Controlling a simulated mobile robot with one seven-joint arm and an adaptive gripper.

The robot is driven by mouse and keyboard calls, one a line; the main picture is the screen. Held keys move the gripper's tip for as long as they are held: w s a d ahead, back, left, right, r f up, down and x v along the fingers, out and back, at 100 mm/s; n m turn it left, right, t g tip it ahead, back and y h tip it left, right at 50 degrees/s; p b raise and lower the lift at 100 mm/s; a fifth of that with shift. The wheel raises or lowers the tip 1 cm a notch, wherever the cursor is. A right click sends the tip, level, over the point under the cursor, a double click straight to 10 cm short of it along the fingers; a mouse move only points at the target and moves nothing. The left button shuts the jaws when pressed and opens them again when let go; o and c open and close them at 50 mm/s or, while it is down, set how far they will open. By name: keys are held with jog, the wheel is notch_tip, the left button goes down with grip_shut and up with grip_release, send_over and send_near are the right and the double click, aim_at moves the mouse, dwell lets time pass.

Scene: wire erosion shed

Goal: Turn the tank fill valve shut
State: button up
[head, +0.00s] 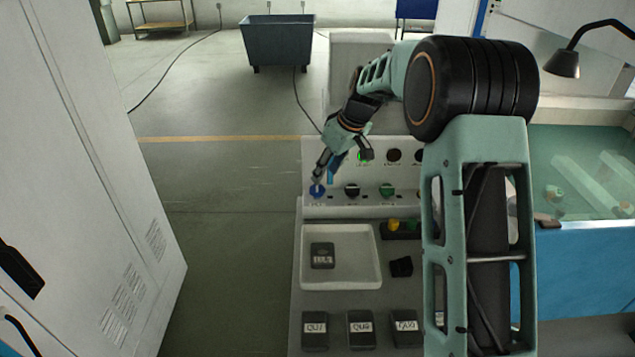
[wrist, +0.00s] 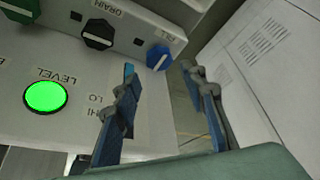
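The fill valve is a blue knob (wrist: 158,56) with a pale pointer line, on the sloping light-grey panel (wrist: 60,60). The label beside it is partly readable. In the head view the blue knob (head: 317,191) is at the panel's left end. My gripper (wrist: 160,78) is open and empty, its two blue-padded fingers apart, with the knob showing beyond and between the fingertips. In the head view my gripper (head: 323,172) points down just above the knob; whether it touches cannot be told.
Beside the blue knob are a black DRAIN knob (wrist: 98,34) and a green knob (head: 386,191). A green LEVEL lamp (wrist: 45,96) is lit. A white tray (head: 372,284) is on the bench in front. A tall cabinet (head: 90,170) stands left, across clear floor.

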aim_at(318, 188)
jog(key=p+x, duration=0.1)
jog(key=x, duration=0.6)
jog(key=shift+w+f, duration=0.1)
jog(key=shift+c, duration=0.7)
jog(key=c, duration=0.7)
